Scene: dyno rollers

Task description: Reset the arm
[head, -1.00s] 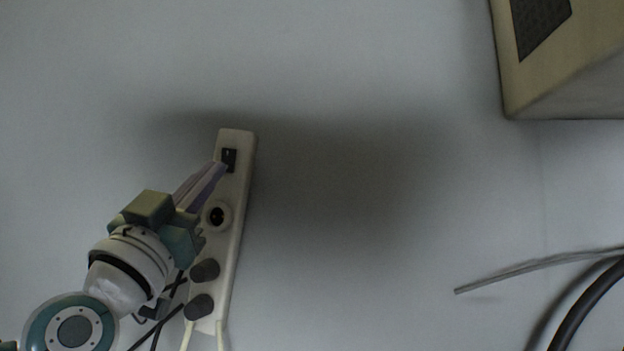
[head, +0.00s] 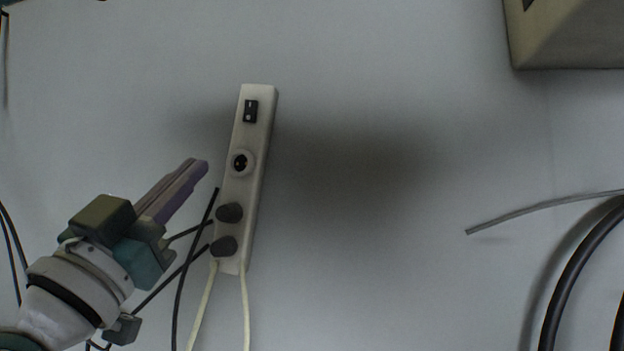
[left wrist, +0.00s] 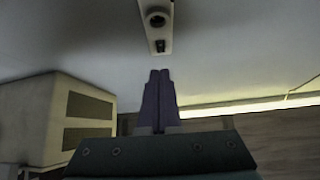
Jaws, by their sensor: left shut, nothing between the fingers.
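My left gripper (head: 197,168) comes in from the lower left in the head view. Its purple fingers are shut and hold nothing. It is apart from a white control strip (head: 254,185), to the left of it. The strip carries a black rocker switch (head: 250,111) at its top, a round socket (head: 241,162) and two dark knobs (head: 229,212) lower down. In the left wrist view the shut fingers (left wrist: 160,75) point toward the strip's switch end (left wrist: 158,30). My right gripper is not in view.
A beige box (head: 568,38) stands at the top right; a beige box with dark vents (left wrist: 65,118) shows in the left wrist view. A grey rod (head: 535,212) and a thick black cable (head: 575,275) lie at the right. Cables run below the strip.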

